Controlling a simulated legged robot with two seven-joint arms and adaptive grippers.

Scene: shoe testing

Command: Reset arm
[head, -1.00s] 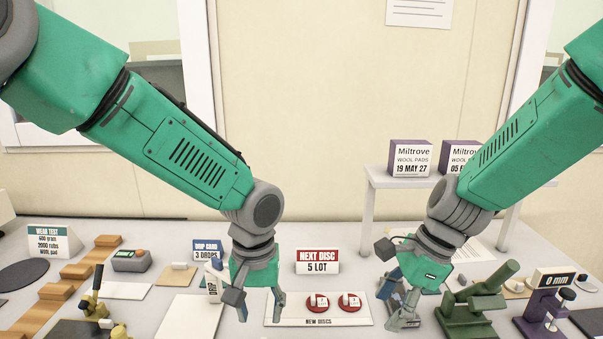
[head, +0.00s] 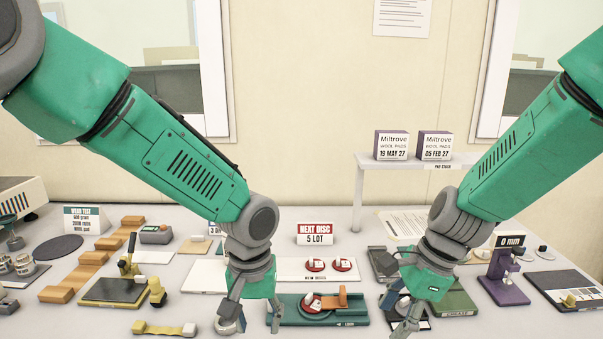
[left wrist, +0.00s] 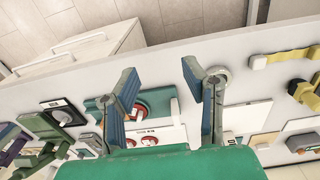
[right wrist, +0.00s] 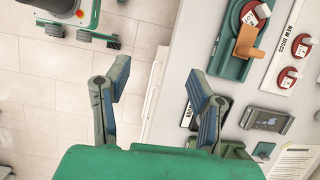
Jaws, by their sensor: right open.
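My left gripper (head: 252,318) is low over the front of the table, in front of the white new-discs tray (head: 348,275) and at the left end of a green block (head: 360,312) bearing a red disc and an orange arm. In the left wrist view its fingers (left wrist: 160,78) are spread with nothing between them. My right gripper (head: 396,310) is at the right end of that block, beside the green crease device (head: 455,302). In the right wrist view its fingers (right wrist: 158,76) are apart and empty, over the floor beside the table edge.
A NEXT DISC sign (head: 315,234) stands behind the tray. A yellow-and-black device (head: 115,290) and a yellow-handled bar (head: 164,329) lie left. A purple gauge (head: 503,279) stands right. A shelf (head: 410,161) holds two wool-pad boxes.

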